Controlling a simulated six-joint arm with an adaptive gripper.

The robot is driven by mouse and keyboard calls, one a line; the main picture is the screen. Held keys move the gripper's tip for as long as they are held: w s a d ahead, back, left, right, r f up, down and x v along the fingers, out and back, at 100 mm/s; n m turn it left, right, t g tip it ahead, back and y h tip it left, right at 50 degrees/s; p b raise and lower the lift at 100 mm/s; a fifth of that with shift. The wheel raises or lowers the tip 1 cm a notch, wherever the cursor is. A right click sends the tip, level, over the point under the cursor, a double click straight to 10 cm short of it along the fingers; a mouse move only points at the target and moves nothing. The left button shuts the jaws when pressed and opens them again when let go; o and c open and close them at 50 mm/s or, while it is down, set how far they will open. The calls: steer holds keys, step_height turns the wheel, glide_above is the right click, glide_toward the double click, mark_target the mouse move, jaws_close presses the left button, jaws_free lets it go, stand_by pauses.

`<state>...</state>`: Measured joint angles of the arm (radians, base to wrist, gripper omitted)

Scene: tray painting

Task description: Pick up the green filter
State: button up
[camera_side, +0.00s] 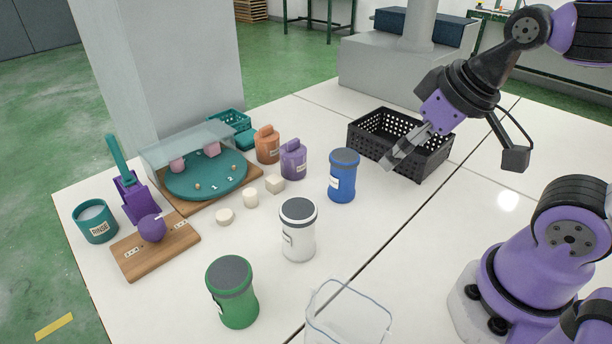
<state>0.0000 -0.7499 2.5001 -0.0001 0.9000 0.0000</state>
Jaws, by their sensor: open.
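The green filter (238,306) is an upright green cylinder with a dark grey top and a pale label on its left side. It stands on the white table near the front, left of the clear container. My gripper (391,163) is open and empty. It is far behind and to the right of the green filter in the picture, in front of part of the black basket. Nothing hides the green filter.
A white canister (299,240) and a blue canister (342,186) stand between the green filter and my gripper. A clear container (346,318) is at the front, a black basket (437,161) at the back. A wooden board (183,243) with a purple ball lies left.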

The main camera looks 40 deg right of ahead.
steer(key=n+g+y, duration=0.2)
steer(key=n+y, duration=0.1)
steer(key=n, duration=0.6)
glide_toward(230, 272)
steer(key=w+f, duration=0.1)
steer(key=f, duration=0.1)
steer(key=x, duration=0.4)
steer(key=shift+a+f, duration=0.15)
steer(key=shift+f, duration=0.15)
steer(key=x, duration=0.5)
steer(key=shift+a+f, duration=0.3)
steer(key=shift+a, duration=0.1)
steer(key=c, duration=1.3)
